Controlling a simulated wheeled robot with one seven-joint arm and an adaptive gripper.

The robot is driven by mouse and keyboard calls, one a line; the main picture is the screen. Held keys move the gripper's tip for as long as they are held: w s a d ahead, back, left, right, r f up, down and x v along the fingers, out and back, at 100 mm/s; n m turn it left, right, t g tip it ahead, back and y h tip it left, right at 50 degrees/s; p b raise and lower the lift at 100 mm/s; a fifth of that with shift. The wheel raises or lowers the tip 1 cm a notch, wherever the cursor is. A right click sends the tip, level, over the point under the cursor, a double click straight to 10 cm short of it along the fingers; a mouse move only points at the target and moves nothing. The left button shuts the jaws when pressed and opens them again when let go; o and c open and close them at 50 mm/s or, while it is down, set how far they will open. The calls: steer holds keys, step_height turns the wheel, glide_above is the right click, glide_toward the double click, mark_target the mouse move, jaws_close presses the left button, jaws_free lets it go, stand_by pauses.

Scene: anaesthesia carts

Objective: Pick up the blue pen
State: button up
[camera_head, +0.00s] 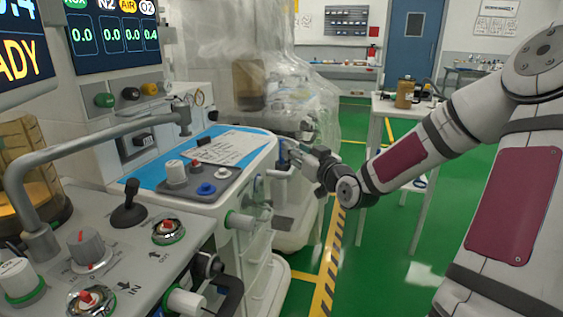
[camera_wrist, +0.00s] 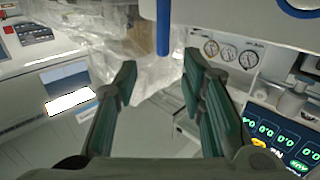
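In the wrist view a narrow blue stick, which looks like the blue pen (camera_wrist: 163,27), comes in from the top edge. It lies between the lines of the two fingers, near the tips, and neither finger visibly touches it. Its upper end is cut off by the frame. My gripper (camera_wrist: 160,72) is open, with a wide gap between its dark green fingers. In the head view my gripper (camera_head: 287,154) is at the right edge of the blue-topped cart. I cannot clearly make out the pen there.
The cart's blue top (camera_head: 150,182) carries a printed sheet (camera_head: 222,147) and a grey panel with knobs (camera_head: 195,182). A monitor (camera_head: 112,32) and metal rail stand left. Plastic sheeting (camera_head: 285,75) hangs behind. A white table (camera_head: 390,108) with a brown jar stands right; green floor is between.

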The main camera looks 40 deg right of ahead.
mark_target(282, 140)
steer(key=w, duration=0.3)
steer(key=shift+d+b, duration=0.15)
steer(key=shift+b, duration=0.15)
steer(key=shift+w+d+r+b, duration=0.1)
steer(key=shift+w+b, duration=0.45)
steer(key=shift+w, duration=0.8)
steer(key=shift+w+d+b, duration=0.1)
steer(key=shift+w+b, duration=0.45)
steer(key=shift+w, duration=0.75)
steer(key=shift+c, duration=0.2)
jaws_close()
